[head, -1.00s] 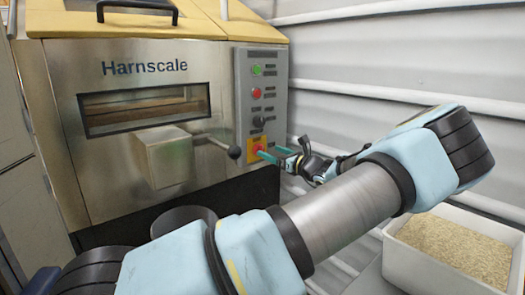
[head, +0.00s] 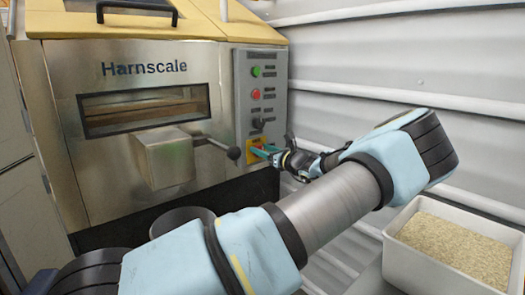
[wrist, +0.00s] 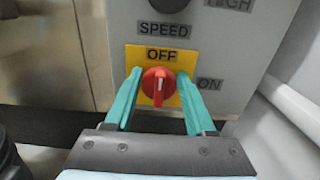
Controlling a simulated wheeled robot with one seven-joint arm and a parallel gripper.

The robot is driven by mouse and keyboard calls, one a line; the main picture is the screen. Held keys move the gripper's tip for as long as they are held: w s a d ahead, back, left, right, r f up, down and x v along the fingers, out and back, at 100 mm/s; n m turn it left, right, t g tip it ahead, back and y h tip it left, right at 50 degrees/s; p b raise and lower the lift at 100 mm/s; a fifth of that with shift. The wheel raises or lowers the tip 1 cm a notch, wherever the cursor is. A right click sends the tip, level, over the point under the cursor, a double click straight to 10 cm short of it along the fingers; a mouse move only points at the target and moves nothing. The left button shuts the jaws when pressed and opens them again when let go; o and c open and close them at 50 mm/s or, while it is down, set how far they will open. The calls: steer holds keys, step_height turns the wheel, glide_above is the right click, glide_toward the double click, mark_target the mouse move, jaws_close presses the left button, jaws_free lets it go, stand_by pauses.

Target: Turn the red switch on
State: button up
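The red switch (wrist: 159,86) is a round knob on a yellow plate (wrist: 162,59) low on the grey control panel. In the wrist view its white pointer line is near vertical; labels OFF above and ON to the right are readable. My gripper (wrist: 160,90) is open, with one teal finger on each side of the knob. I cannot tell whether either finger touches it. In the head view my gripper (head: 264,151) reaches the yellow plate (head: 252,154) from the right and hides most of the knob.
A black SPEED knob (head: 259,123) and green (head: 256,71) and red (head: 255,93) buttons sit higher on the panel. A lever with a black ball (head: 233,153) sticks out left of the switch. A bin of pale grains (head: 400,262) stands at lower right.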

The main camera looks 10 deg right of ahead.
jaws_close()
steer(key=shift+r+p, duration=0.1)
steer(key=shift+p, duration=0.4)
steer(key=shift+r+m+p, duration=0.15)
steer(key=shift+m+p, duration=0.45)
steer(key=shift+p, duration=0.3)
steer(key=m+p, duration=0.2)
steer(key=p, duration=0.1)
steer(key=shift+w+d+p, duration=0.1)
steer(key=shift+d+p, duration=0.05)
steer(key=shift+p, duration=0.2)
steer(key=shift+w+d+f+m+p, duration=0.1)
steer(key=shift+f+m+p, duration=0.2)
steer(key=shift+m+p, duration=1.6)
steer(key=shift+w+d+f+m+p, duration=0.25)
steer(key=shift+m+p, duration=0.65)
steer(key=shift+m, duration=2)
steer(key=shift+s+f+m+p, duration=0.15)
steer(key=shift+f+m+p, duration=0.2)
steer(key=shift+m+p, duration=1.55)
steer(key=shift+m+b, duration=0.45)
steer(key=shift+m, duration=0.35)
